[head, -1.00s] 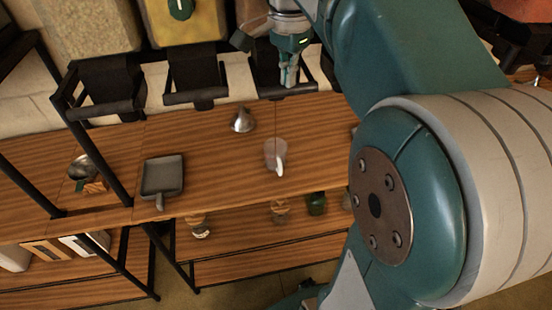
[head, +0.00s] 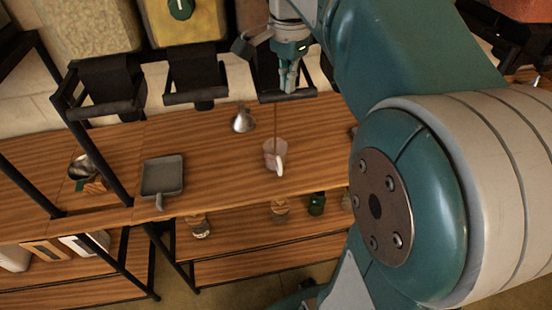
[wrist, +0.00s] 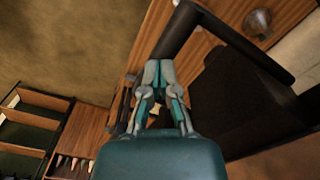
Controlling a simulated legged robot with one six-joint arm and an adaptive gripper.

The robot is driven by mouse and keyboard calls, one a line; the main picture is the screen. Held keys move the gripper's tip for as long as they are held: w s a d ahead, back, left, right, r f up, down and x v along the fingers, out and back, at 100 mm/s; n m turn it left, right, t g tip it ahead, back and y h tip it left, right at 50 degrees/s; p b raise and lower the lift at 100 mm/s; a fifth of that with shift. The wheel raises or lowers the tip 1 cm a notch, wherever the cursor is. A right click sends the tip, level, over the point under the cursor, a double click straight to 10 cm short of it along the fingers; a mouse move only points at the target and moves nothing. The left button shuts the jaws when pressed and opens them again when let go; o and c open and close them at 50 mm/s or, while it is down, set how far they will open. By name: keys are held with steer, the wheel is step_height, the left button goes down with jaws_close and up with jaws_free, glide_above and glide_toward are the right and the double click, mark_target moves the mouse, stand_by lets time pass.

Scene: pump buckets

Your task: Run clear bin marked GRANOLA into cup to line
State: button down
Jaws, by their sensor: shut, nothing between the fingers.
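A clear cup (head: 270,148) with a pale handle stands on the wooden counter under the third black dispenser spout (head: 268,80). A thin dark stream (head: 275,122) falls from this spout into the cup. Brownish contents show in the cup; its line cannot be made out. The bin above this spout is mostly hidden by my arm, and no GRANOLA label is readable. My gripper (head: 289,88) is shut and empty at the spout's front bar. In the wrist view my gripper (wrist: 158,68) is at the black bar (wrist: 235,40); contact is hard to judge.
Two more bins, a beige one (head: 95,28) and a yellow one (head: 188,25), have black spouts at left. A metal funnel (head: 243,122), a grey scoop (head: 162,177) and a metal bowl (head: 80,167) are on the counter. Several jars stand on the shelf below.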

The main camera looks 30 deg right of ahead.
steer(key=shift+f, duration=0.45)
steer(key=shift+w+f, duration=0.1)
steer(key=shift+f, duration=0.1)
stand_by(1.6)
step_height(320, 180, up, 8)
steer(key=shift+f, duration=0.25)
